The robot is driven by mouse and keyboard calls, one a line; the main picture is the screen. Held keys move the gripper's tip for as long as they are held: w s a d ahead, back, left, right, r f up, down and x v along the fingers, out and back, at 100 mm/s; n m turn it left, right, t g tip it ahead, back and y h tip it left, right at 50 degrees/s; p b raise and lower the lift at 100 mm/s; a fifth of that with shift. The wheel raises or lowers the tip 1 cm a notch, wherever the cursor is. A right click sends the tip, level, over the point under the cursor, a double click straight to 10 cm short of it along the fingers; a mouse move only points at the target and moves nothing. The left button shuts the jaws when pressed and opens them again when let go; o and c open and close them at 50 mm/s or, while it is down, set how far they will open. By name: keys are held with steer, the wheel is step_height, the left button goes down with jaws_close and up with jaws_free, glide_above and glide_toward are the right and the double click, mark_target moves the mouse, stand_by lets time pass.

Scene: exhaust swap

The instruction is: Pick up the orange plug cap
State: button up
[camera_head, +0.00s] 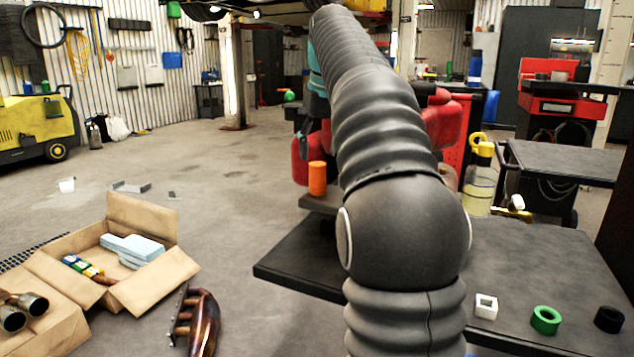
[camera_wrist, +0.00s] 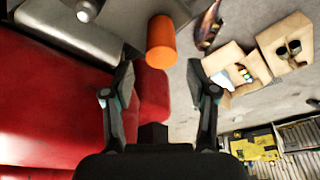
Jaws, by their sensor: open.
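The orange plug cap (camera_head: 317,178) is a plain orange cylinder. In the head view it stands upright at the edge of a dark raised surface, just left of my arm. In the wrist view the orange plug cap (camera_wrist: 161,42) lies ahead of the fingertips, roughly midway between them. My gripper (camera_wrist: 165,80) is open and empty, with its two fingers spread wide apart. The cap is apart from both fingers.
A dark table (camera_head: 540,270) carries a white square piece (camera_head: 486,306), a green ring (camera_head: 546,319) and a black ring (camera_head: 608,319). An open cardboard box (camera_head: 150,300) stands on the floor at left. Red bodywork (camera_wrist: 50,105) lies close beside the left finger in the wrist view.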

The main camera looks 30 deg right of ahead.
mark_target(318, 164)
steer(key=shift+b+x, duration=1)
steer(key=shift+x, duration=2.45)
steer(key=shift+s+a, duration=0.15)
jaws_close()
